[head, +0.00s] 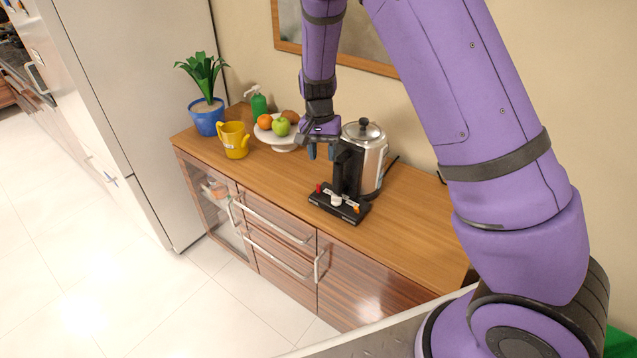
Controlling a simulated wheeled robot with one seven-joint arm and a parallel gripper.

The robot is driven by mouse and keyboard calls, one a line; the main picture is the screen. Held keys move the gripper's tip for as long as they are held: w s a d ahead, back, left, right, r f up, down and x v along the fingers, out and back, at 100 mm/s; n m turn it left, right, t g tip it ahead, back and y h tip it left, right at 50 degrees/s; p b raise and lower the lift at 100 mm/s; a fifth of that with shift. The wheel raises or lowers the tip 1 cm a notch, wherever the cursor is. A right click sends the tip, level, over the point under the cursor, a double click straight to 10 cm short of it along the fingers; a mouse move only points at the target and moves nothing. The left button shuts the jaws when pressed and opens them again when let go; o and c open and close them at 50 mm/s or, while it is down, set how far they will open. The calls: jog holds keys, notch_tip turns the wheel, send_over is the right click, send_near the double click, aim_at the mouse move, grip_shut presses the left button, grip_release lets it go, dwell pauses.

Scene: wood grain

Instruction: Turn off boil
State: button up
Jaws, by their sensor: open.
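A steel kettle (375,150) with a black handle and a lidded top stands on the wooden sideboard. In front of it is a black control base (340,204) with a red piece at its left end, a white knob (336,200) in the middle and an orange piece at its right end. My gripper (321,151) is open, pointing down, just left of the kettle's handle and above and behind the control base. It seems to hold nothing. Whether a fingertip touches the kettle is not clear.
On the sideboard (420,242), a fruit plate (276,138), a green spray bottle (259,103), a yellow watering can (235,141) and a potted plant (207,118) stand to the left. The sideboard's front left and right end are clear. A fridge (140,90) stands left.

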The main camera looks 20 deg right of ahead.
jog(key=w+m+t, duration=0.1)
jog(key=w+m, duration=0.1)
jog(key=m, duration=0.3)
send_over(319, 188)
notch_tip(319, 188, down, 5)
jog(key=shift+t, duration=0.3)
jog(key=f, duration=1)
jog(key=shift+w+f, duration=0.15)
jog(key=shift+w, duration=0.2)
jog(key=shift+c, duration=0.2)
grip_shut()
